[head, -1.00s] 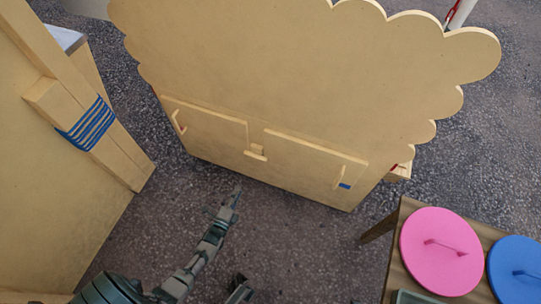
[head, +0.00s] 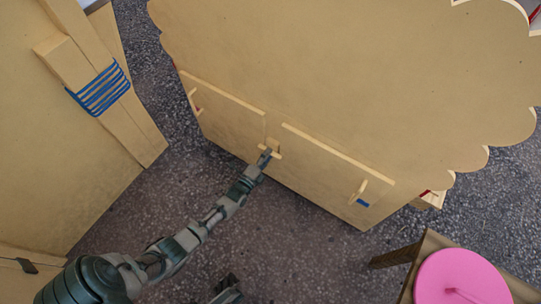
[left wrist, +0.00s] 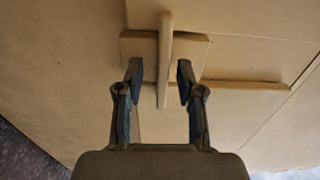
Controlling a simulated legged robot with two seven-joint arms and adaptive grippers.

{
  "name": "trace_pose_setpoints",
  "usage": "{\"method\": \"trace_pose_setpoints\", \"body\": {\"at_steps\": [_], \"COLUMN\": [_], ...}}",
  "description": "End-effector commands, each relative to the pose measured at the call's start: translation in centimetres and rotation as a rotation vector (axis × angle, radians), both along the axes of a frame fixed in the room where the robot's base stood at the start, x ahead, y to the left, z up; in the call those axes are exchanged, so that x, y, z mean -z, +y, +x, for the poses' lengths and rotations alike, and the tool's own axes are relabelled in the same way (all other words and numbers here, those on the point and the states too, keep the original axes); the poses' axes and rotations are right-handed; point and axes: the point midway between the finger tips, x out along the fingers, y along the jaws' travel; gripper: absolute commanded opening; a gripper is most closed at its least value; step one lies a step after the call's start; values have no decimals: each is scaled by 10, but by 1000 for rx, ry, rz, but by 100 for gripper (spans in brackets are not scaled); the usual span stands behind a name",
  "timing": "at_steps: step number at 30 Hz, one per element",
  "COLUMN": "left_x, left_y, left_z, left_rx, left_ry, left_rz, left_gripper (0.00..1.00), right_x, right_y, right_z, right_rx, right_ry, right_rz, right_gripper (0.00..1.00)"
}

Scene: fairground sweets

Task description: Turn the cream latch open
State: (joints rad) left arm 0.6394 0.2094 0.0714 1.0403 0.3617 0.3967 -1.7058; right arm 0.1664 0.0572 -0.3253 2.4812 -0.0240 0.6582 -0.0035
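The cream latch (head: 277,154) is a small bar on a block, between the two low doors of the cream cabinet (head: 320,80). In the left wrist view the latch bar (left wrist: 165,45) stands lengthwise in the picture in front of its block (left wrist: 138,46). My left gripper (head: 265,156) is at the latch. In the left wrist view its open fingers (left wrist: 160,72) lie on both sides of the bar's lower part, with gaps visible; I cannot tell whether either touches. A dark piece at the bottom of the head view (head: 228,290) seems to be my right gripper; its fingers are unclear.
The left door (head: 225,113) has a handle with red near it; the right door has a cream handle (head: 358,191) above a blue mark. A cream panel with blue cord (head: 100,90) stands left. A table with a pink disc (head: 460,280) is lower right. Floor before the cabinet is clear.

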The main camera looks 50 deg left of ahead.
Motion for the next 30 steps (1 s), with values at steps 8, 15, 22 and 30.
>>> {"method": "trace_pose_setpoints", "body": {"at_steps": [8, 15, 22, 30], "left_x": [-1, 0, 1, 2], "left_y": [1, 1, 0, 0], "left_z": [1, 1, 0, 0], "left_rx": [0, 0, 0, 0], "left_ry": [-1, 1, 0, -23], "left_rz": [-1, 0, -14, -123], "left_gripper": [32, 0, 0, 0], "right_x": [1, 1, 1, 0], "right_y": [1, 0, 0, 0], "right_z": [4, 3, 3, 2], "right_rx": [0, 0, 0, 0], "right_ry": [3, 3, 2, 1], "right_rz": [-1, 0, 0, 1], "right_gripper": [40, 40, 40, 40]}}
